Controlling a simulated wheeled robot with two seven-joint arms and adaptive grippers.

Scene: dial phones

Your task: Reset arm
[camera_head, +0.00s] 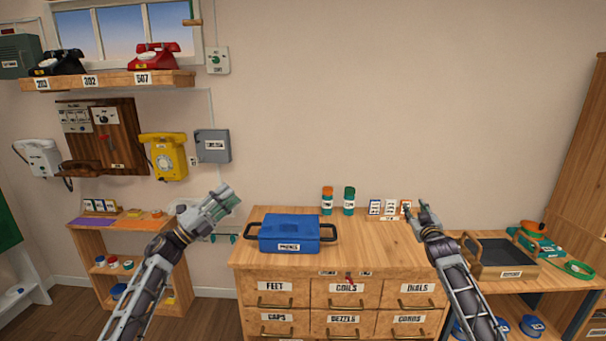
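My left gripper (222,197) is raised in front of the wall, left of the blue case, and points up and to the right. It holds nothing that I can see, and its fingers look close together, but I cannot tell whether they are open or shut. My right gripper (424,208) is above the right part of the wooden drawer cabinet (375,248), beside the small white cards (389,208). Its fingers are small in the picture and their opening is unclear. No object is visibly held by either gripper.
A blue case (290,232) sits on the cabinet's left part, with two bottles (338,200) behind. An open wooden tray (500,258) stands right. Phones hang on the wall, including a yellow one (167,157), and stand on a shelf (110,80). The cabinet top's middle is clear.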

